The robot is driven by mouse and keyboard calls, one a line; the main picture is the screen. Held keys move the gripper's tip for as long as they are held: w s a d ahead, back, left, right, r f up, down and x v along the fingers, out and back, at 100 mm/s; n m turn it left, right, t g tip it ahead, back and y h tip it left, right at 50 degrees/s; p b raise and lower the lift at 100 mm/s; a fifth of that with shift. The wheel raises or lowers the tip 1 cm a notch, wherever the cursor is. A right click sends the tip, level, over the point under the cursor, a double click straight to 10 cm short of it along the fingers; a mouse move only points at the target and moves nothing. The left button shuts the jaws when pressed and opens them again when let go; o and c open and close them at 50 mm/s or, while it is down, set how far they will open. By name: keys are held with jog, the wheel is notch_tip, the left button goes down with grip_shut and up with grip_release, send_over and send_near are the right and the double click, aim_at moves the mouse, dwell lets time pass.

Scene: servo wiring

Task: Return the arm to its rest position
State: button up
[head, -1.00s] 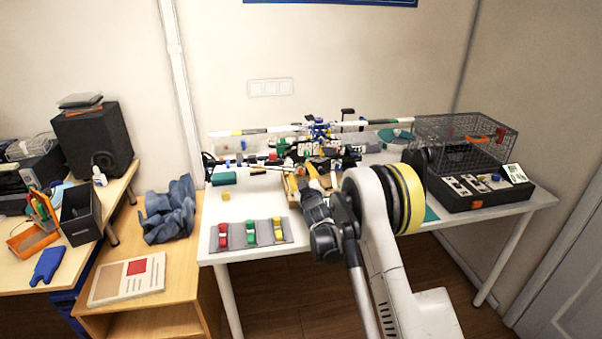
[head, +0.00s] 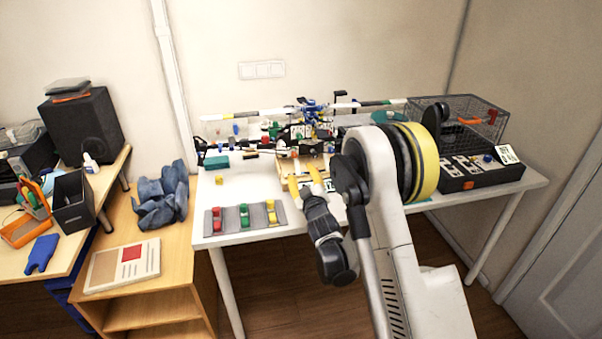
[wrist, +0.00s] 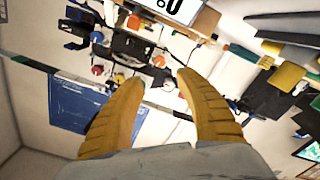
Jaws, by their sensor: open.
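My gripper (head: 305,185) is over the front middle of the white table (head: 235,183) in the head view, its yellow fingers pointing toward the back of the table. In the wrist view the two ridged yellow fingers (wrist: 158,100) are spread apart with nothing between them. Beyond them the wrist view shows the dark wiring assembly (wrist: 130,48) with red and orange parts. My arm's upper link hides part of the table in the head view.
A grey tray (head: 230,228) holds red, green and yellow pieces at the table's front left. A wire cage (head: 465,120) and a black switch box (head: 480,172) stand at the right. Clutter lines the back. The table's left middle is mostly clear.

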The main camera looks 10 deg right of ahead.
jog(key=shift+r, duration=0.15)
jog(key=s+d+r+m+g+h, duration=0.15)
jog(key=s+r+m+g, duration=0.3)
jog(key=s+r, duration=0.8)
jog(key=s+f+m+g, duration=0.1)
jog(key=s+f+g, duration=0.1)
jog(key=s, duration=1.3)
jog(key=s+a+f+m+g+y, duration=0.1)
jog(key=s+g, duration=0.3)
jog(key=s, duration=1.1)
jog(key=shift+s+a+f, duration=0.15)
jog(key=shift+a+f, duration=0.05)
jog(key=shift+f, duration=0.4)
jog(key=shift+y, duration=0.25)
